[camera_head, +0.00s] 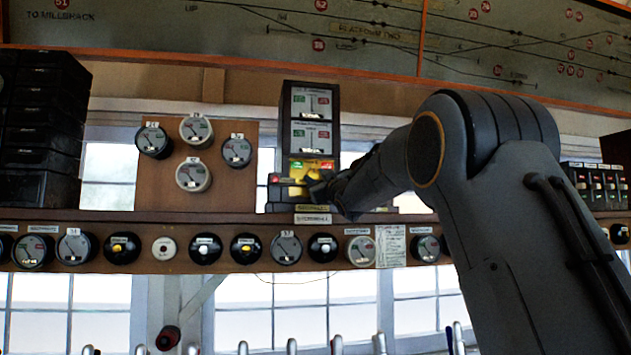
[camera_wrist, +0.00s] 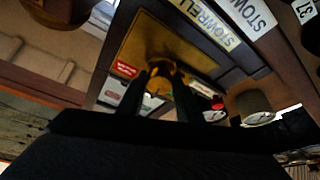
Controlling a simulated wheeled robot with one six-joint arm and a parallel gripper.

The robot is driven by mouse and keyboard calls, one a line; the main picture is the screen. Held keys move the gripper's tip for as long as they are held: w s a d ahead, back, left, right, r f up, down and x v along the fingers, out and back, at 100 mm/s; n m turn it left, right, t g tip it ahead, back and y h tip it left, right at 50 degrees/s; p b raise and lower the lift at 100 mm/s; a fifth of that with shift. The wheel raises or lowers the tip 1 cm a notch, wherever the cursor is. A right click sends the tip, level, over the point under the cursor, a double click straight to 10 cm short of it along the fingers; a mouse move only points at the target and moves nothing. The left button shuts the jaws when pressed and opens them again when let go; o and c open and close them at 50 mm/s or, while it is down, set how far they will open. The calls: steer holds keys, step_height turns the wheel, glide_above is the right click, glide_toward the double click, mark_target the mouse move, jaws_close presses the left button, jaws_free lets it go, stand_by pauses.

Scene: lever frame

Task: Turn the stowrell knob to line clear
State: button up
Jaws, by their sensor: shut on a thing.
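The Stowrell instrument is a tall dark case (camera_head: 286,125) on the shelf in the head view, with two dial windows above a yellow, green and red lower face. Its white STOWRELL label (camera_head: 312,219) is below, and a STOWRELL plate (camera_wrist: 205,22) shows upside down in the wrist view. The yellow knob (camera_wrist: 158,78) sits on a brass-coloured plate (camera_wrist: 140,42). My gripper (camera_wrist: 163,82) is shut on this knob, one dark finger on each side. In the head view my gripper (camera_head: 320,190) covers the knob, so its pointing is hard to tell.
Round dials and plungers (camera_head: 205,248) line the shelf front. A wooden board (camera_head: 210,150) with several dials stands left of the case, and black drawers (camera_head: 40,140) are at far left. The track diagram (camera_head: 240,30) hangs above. Lever tops (camera_head: 337,345) show along the bottom.

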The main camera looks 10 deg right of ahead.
steer(key=n+p, duration=0.1)
steer(key=n, duration=0.1)
steer(key=n+g+y+p, duration=0.1)
steer(key=n, duration=0.1)
steer(key=n+y+p, duration=0.1)
steer(key=n, duration=0.1)
steer(key=shift+d+r+g, duration=0.15)
steer(key=shift+r+g, duration=0.1)
steer(key=shift+g, duration=0.15)
steer(key=shift+n+y+p, duration=0.45)
steer(key=shift+n+y, duration=0.05)
steer(key=shift+n, duration=0.2)
steer(key=shift+g, duration=0.3)
steer(key=o, duration=1)
steer(key=shift+o, duration=0.2)
steer(key=b+v, duration=0.4)
steer(key=v, duration=0.3)
steer(key=shift+s+f, duration=0.2)
steer(key=shift+s, duration=0.15)
